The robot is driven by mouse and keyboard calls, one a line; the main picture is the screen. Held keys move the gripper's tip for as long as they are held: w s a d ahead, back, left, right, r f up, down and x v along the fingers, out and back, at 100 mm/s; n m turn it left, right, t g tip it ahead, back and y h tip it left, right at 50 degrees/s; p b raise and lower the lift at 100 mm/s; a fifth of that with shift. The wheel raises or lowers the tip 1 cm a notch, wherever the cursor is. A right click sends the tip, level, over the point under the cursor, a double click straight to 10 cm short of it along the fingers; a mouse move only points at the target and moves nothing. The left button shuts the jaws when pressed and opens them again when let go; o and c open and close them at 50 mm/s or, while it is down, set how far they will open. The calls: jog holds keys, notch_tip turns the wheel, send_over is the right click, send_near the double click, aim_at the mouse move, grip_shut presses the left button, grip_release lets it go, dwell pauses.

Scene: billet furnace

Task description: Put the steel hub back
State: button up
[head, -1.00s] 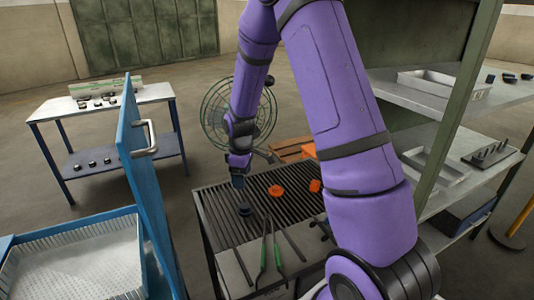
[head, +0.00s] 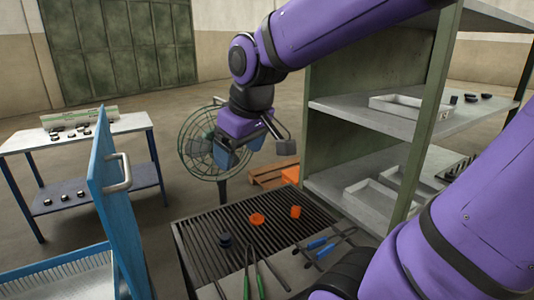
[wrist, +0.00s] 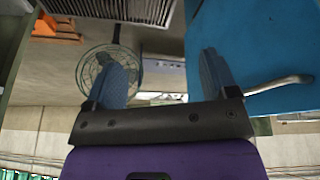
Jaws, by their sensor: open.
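A dark round piece (head: 224,240), which may be the steel hub, lies on the slatted grate (head: 190,247) near its left side. Two orange pieces lie on the same grate: a round one (head: 257,219) and a short upright one (head: 295,211). My gripper (head: 228,158) is raised above and behind the grate, in front of the fan. In the wrist view my gripper (wrist: 164,78) has its two blue fingers wide apart with nothing between them. Small dark parts also lie on the left table and the right shelf, too small to identify.
A blue door (head: 115,200) with a handle stands upright left of the grate, beside a blue-framed perforated tray. Tongs (head: 259,270) and blue-handled tools (head: 318,243) lie at the grate's front. A fan (head: 197,150) stands behind. Green-framed shelves (head: 375,118) with trays are at right.

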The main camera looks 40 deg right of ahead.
jog(key=s+a+r+m+t, duration=0.1)
jog(key=s+r+m, duration=0.1)
jog(key=s, duration=0.7)
jog(key=shift+r, duration=0.15)
dwell(0.8)
